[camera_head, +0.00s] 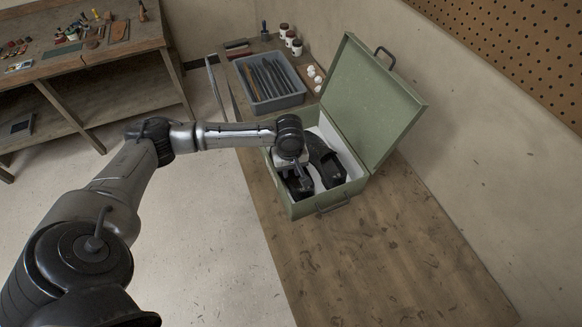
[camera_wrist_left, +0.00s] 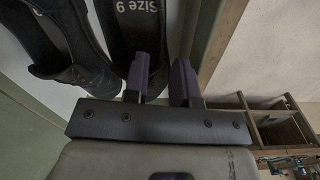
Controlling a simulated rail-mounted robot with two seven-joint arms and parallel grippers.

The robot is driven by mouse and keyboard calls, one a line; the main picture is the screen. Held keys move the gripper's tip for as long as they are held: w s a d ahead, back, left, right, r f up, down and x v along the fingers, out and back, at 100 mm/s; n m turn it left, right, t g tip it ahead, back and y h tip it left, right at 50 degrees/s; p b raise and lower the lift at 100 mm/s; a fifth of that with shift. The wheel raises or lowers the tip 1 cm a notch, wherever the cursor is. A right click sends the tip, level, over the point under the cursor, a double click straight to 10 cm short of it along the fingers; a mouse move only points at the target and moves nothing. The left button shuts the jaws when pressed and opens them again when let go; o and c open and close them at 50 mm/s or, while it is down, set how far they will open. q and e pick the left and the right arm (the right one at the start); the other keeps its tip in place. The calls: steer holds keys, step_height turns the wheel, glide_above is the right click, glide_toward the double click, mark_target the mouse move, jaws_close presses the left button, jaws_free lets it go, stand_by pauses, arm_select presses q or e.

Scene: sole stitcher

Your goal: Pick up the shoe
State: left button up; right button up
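Two black shoes lie in the open green metal box (camera_head: 331,201). The left shoe (camera_head: 299,186) is partly hidden under my left gripper (camera_head: 290,170); the other shoe (camera_head: 327,163) lies to its right. In the left wrist view, the shoe under the gripper (camera_wrist_left: 138,25) shows an insole marked "Size 9", and the other shoe (camera_wrist_left: 65,50) with laces is at the left. My left gripper's fingers (camera_wrist_left: 166,68) are apart, one at the shoe's opening and one outside it, near its side wall. I cannot tell whether they touch it. My right gripper is out of view.
The box's raised lid (camera_head: 370,100) stands at its back right. A grey tray (camera_head: 270,85) of dark pieces, several jars (camera_head: 290,40) and small white items are behind the box. The wooden table (camera_head: 390,255) is clear in front. A workbench (camera_head: 90,50) stands at far left.

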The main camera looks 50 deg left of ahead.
mark_target(290, 179)
arm_select(q)
steer(key=shift+f+b, duration=0.3)
steer(key=shift+f, duration=2.05)
steer(key=shift+a, duration=0.1)
jaws_close()
steer(key=shift+r, duration=0.1)
